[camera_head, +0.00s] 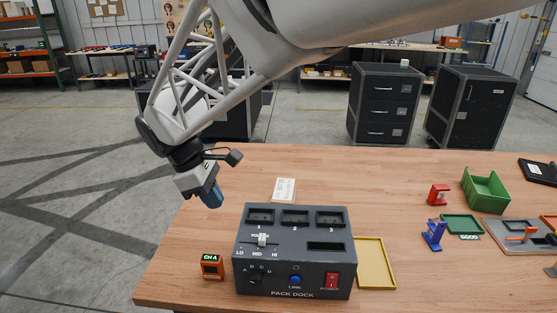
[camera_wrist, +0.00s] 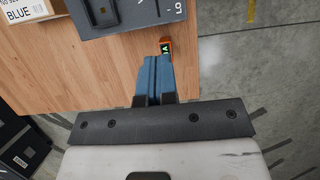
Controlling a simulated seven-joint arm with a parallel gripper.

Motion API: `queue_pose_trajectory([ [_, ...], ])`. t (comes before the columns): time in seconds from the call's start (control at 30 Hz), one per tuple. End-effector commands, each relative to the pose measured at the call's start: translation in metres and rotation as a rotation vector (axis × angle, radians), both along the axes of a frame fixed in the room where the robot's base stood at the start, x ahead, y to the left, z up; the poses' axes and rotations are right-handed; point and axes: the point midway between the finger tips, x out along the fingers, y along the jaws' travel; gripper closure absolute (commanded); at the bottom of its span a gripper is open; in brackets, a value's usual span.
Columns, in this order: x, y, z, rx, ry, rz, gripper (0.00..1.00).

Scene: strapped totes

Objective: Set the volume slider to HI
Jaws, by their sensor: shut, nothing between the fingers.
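The dark grey PACK DOCK box (camera_head: 295,215) stands on the wooden table in the head view. Its volume slider has a white knob (camera_head: 262,240) near the middle of its short track, above the MID mark, with LO to the left and HI to the right. My gripper (camera_head: 212,197) is above the table's left side, left of the dock and apart from it. In the wrist view its blue fingers (camera_wrist: 153,80) are together and empty. A corner of the dock (camera_wrist: 130,20) shows there at the top; the slider knob is not in that view.
A small orange device (camera_head: 212,267) with a green "CH A" display stands left of the dock; the fingertips partly cover it in the wrist view. The dock carries a dial (camera_head: 257,276), blue LINK button (camera_head: 295,281) and red power switch (camera_head: 331,282). A yellow tray (camera_head: 375,263) lies right.

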Motion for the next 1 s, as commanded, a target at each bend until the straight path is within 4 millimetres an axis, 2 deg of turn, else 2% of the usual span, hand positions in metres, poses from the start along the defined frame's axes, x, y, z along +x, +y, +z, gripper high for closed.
queue_pose_trajectory([
  [0.57,0.000,0.003,-0.003,-0.004,0.003,0.011,1.00],
  [0.77,0.000,-0.002,-0.016,-0.004,0.003,0.011,1.00],
  [1.0,0.000,-0.014,-0.045,-0.004,0.004,0.010,1.00],
])
